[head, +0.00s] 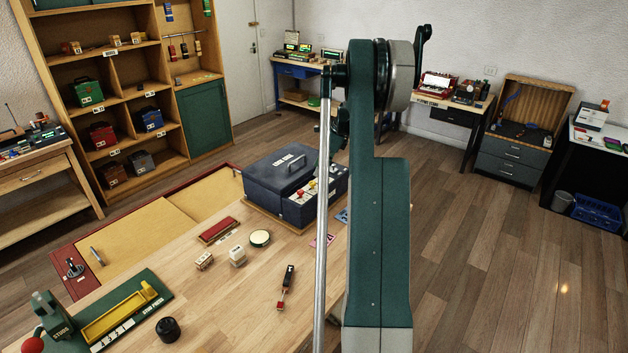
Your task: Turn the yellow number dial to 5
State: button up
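A dark blue-grey box (280,172) with a handle on its lid sits at the far end of the wooden table. Its right front part has a pale panel (298,208) with small red and yellow parts. I cannot make out which of these, if any, is the yellow number dial, and no number is readable. My large green arm stands in front of the box's right side and hides part of that area. A dark part of my arm's end (325,150) shows just above the box, beside the metal rod. The fingers cannot be made out.
On the table (215,300) are a red case (219,230), a round tin (260,238), small blocks, a red-handled tool (286,288), a black knob (168,329) and a green press with a yellow tray (122,312). The table's middle has free room.

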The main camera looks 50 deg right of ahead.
aim_at(313, 182)
jog(key=shift+f, duration=0.15)
dwell(0.3)
jog(key=shift+x, duration=3.8)
jog(key=shift+c, duration=0.2)
jog(key=c, duration=0.8)
